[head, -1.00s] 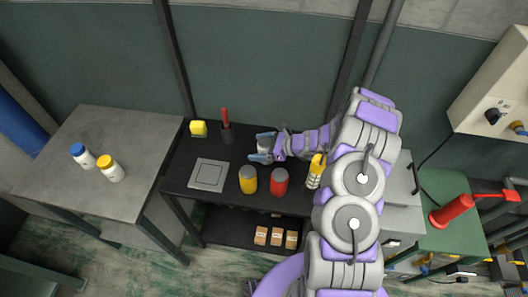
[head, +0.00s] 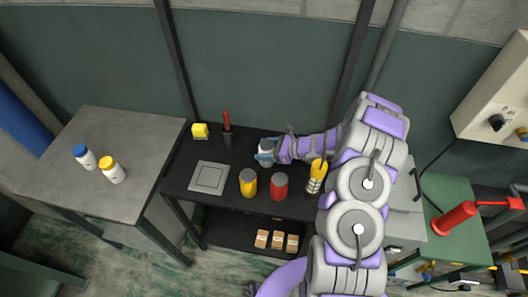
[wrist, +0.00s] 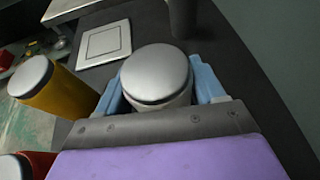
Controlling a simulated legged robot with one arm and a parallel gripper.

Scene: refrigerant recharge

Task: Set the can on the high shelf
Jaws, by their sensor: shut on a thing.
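My gripper (head: 264,153) is shut on a can (wrist: 157,75) with a silver-grey lid and a pale side. In the wrist view the can is upright between the two blue fingers, its lower part hidden by the gripper. In the head view the can is mostly hidden by the gripper, above the back half of the black table (head: 240,148). I cannot tell whether its base touches the table. A yellow can (head: 248,183) and a red can (head: 279,186) stand in front of my gripper. No separate high shelf can be made out.
Small boxes (head: 277,240) sit on the lower shelf (head: 222,232). A grey table (head: 120,140) holds two white bottles.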

